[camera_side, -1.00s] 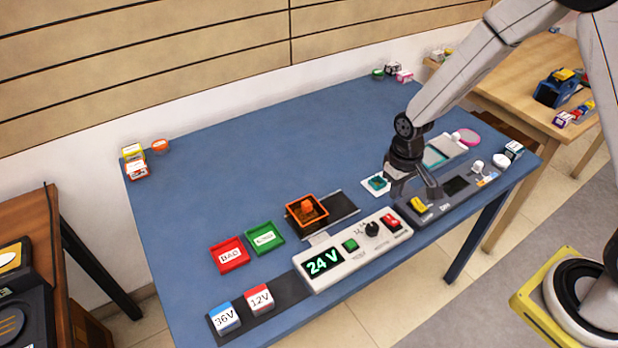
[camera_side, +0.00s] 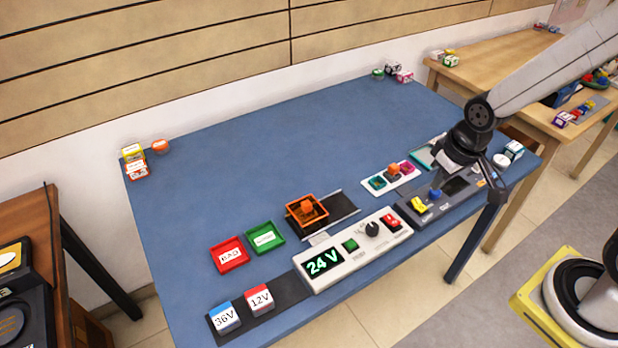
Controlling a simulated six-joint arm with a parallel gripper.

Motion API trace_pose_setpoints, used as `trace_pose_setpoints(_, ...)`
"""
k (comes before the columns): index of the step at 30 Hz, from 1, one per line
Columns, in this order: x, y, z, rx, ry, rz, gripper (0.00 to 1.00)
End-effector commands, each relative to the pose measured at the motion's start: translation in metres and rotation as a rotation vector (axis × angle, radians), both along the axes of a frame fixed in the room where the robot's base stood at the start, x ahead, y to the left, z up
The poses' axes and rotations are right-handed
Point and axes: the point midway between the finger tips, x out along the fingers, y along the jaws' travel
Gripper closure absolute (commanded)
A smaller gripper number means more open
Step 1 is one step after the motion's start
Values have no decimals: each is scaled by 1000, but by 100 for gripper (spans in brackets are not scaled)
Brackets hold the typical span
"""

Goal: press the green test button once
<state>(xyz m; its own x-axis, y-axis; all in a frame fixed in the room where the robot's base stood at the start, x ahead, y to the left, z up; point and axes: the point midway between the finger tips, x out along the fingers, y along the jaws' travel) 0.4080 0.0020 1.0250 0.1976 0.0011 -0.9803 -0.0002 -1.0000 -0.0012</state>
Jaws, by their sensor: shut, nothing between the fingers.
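A red switch (camera_side: 391,220) is on the box's right end. My gripper (camera_side: 443,178) is shut and empty. It is above the dark grey panel to the right of the tester box, well apart from the green button. Nothing covers the button.
An orange bin (camera_side: 290,212) with an orange block stands behind the tester. Red (camera_side: 229,268) and green (camera_side: 279,240) trays lie left of it. Blocks marked 36V (camera_side: 224,317) and 12V (camera_side: 259,299) sit at the front left. The blue table's (camera_side: 230,165) middle is clear.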

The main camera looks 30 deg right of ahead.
Motion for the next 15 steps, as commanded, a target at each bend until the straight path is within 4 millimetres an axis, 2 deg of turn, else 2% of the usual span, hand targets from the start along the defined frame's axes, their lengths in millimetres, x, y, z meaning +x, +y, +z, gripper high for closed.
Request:
trace_pose_setpoints(6,-15,-2,8,-1,-31,0,100)
trace_pose_setpoints(15,-17,-2,9,-1,-33,0,100)
